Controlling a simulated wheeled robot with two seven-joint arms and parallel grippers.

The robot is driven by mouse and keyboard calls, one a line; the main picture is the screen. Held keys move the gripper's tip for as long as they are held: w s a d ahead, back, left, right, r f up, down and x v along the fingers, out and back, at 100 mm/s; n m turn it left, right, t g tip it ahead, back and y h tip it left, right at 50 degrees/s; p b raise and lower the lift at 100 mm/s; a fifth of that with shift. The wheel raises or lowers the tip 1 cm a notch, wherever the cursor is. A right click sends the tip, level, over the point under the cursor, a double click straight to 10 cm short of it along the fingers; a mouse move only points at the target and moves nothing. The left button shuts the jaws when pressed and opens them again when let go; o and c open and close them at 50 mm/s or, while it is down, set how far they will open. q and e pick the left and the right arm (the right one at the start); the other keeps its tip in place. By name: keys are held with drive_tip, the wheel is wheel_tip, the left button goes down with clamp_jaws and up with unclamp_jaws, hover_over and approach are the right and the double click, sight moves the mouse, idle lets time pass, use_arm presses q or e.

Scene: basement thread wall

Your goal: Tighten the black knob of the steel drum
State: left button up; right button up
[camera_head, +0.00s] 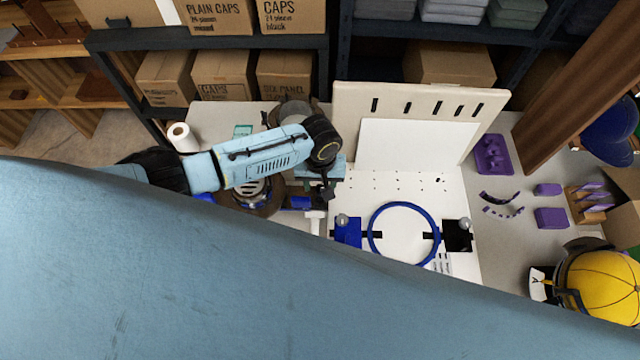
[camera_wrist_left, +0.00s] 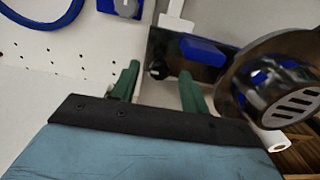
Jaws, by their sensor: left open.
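The steel drum (camera_wrist_left: 285,95) is a shiny slotted cylinder at the right of the left wrist view. In the head view it shows partly behind my left arm (camera_head: 255,190). A small black knob (camera_wrist_left: 158,70) sits on a dark bracket beside a blue block (camera_wrist_left: 203,50). My left gripper (camera_wrist_left: 160,78) has two green fingers, open, one on each side of the knob in the picture. No contact with the knob is visible; the depth between them is hard to tell. My right gripper is not seen.
A white perforated board (camera_head: 400,190) with a blue ring (camera_head: 370,232) lies right of the drum. A paper roll (camera_head: 182,137) stands behind it on the left. Purple parts (camera_head: 551,217) and a yellow cap (camera_head: 605,283) are at the right. A large blue surface fills the foreground.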

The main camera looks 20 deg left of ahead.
use_arm(q)
drive_tip(key=shift+f, duration=0.35)
drive_tip(key=shift+c, duration=0.4)
drive_tip(key=c, duration=0.9)
